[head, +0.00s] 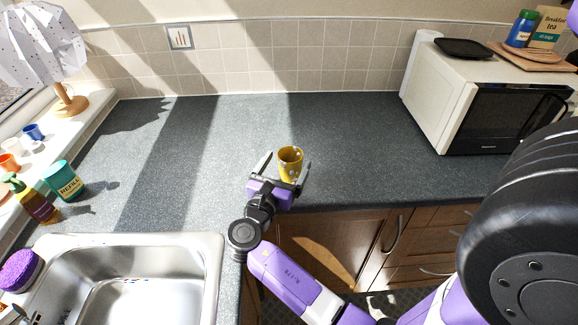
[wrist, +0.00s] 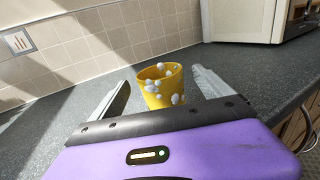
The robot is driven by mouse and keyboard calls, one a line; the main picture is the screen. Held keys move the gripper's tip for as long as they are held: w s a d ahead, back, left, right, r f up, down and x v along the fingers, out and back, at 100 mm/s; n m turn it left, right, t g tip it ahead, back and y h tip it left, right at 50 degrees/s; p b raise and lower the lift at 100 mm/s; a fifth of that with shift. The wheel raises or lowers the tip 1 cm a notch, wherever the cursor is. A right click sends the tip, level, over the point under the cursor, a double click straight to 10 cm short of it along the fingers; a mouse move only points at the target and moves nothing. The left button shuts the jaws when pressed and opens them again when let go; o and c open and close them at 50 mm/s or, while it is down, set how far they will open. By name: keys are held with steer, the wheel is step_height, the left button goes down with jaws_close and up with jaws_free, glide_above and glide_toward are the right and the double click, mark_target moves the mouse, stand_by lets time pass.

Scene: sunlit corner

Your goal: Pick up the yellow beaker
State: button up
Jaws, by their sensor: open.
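The yellow beaker (head: 290,162) has pale spots and stands upright on the grey counter (head: 240,130), near its front edge. It also shows in the wrist view (wrist: 161,86), ahead of my purple gripper and between its two fingers. My gripper (head: 283,170) is open, with one finger to each side of the beaker. It also shows in the wrist view (wrist: 160,92). The lower part of the beaker is hidden there behind the gripper body. I see no clear contact between the fingers and the beaker.
A white microwave (head: 460,98) stands at the right. A steel sink (head: 130,280) is at the lower left. A teal tub (head: 64,180) and a soap bottle (head: 33,202) are at the left, with a lamp (head: 68,100) on the sill. The counter behind the beaker is clear.

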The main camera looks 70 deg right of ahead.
mark_target(294, 150)
steer(key=shift+d, duration=1.5)
steer(key=shift+c, duration=0.2)
steer(key=c, duration=1.4)
